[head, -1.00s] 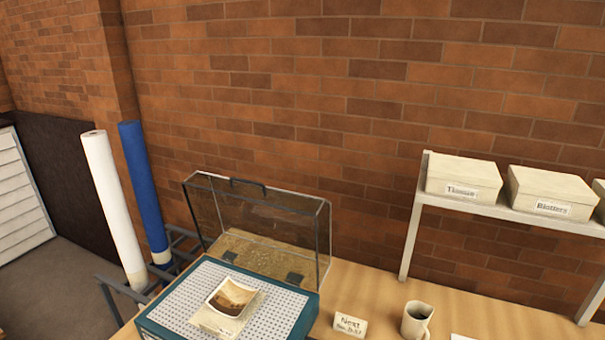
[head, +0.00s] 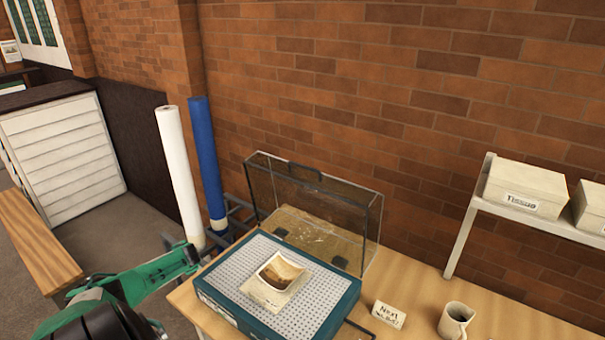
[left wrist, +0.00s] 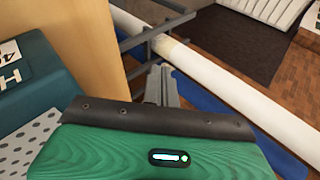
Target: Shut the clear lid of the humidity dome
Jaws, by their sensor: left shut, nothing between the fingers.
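The humidity dome's clear lid (head: 335,205) stands open, tilted up at the back of its teal base (head: 232,306), with a dark handle (head: 305,171) on its top edge. A curled brown photograph (head: 280,270) rests on a pale block on the base's perforated white top. My left gripper (head: 190,252) is shut and empty, just left of the base's back left corner and apart from the lid. In the left wrist view the shut fingers (left wrist: 162,88) show beyond my green wrist, with the teal base (left wrist: 35,75) at the left. My right gripper is not in view.
White (head: 178,175) and blue (head: 207,160) rolls stand in a rack behind my left gripper. A name card (head: 388,314) and a mug (head: 455,320) sit right of the base. A shelf with boxes (head: 525,187) stands at the right.

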